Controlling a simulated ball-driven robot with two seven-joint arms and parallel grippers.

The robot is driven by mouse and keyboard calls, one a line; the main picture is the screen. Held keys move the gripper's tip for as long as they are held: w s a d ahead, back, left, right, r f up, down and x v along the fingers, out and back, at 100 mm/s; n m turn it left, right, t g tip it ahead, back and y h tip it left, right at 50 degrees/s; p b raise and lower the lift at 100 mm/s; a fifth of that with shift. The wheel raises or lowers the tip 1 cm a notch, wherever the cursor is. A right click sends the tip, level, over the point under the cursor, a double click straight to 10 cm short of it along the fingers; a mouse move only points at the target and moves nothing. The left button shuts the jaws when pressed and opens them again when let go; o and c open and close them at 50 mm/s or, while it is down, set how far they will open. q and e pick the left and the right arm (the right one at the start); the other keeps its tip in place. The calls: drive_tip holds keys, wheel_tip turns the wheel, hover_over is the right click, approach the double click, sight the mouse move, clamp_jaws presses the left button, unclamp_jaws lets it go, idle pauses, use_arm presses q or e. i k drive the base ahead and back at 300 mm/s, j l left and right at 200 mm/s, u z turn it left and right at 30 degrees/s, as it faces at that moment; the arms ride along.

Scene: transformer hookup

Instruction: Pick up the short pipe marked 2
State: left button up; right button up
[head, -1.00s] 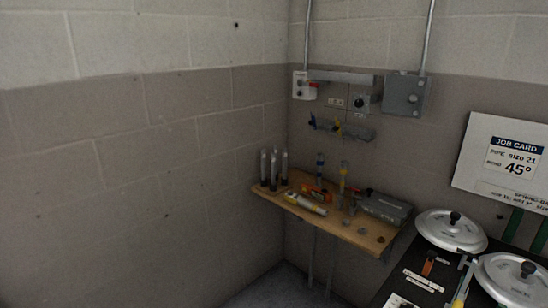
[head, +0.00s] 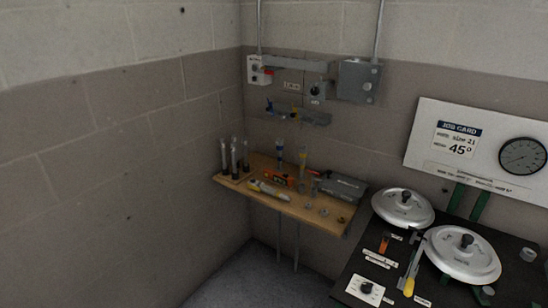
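Several short upright pieces (head: 233,158), dark below and pale above, stand together at the left end of the wooden shelf (head: 321,217) in the corner. They could be pipes, but no number on them can be read, so I cannot tell which is marked 2. Neither of my grippers is in view.
The shelf also holds a yellow-and-white tool (head: 268,190), an orange item (head: 277,178) and a grey case (head: 343,188). To the right, a black bench (head: 340,275) carries two lidded silver pots (head: 403,207). A job card board (head: 425,130) with a gauge (head: 522,155) stands behind.

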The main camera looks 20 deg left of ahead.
sight(232, 147)
drive_tip(key=i+j+z, duration=0.2)
drive_tip(key=j, duration=0.15)
drive_tip(key=i+j+z, duration=0.1)
drive_tip(key=j+z, duration=0.15)
drive_tip(key=j, duration=0.15)
drive_tip(key=i+j+z, duration=0.2)
drive_tip(key=j, duration=0.2)
drive_tip(key=j+z, duration=0.2)
drive_tip(key=j, duration=0.25)
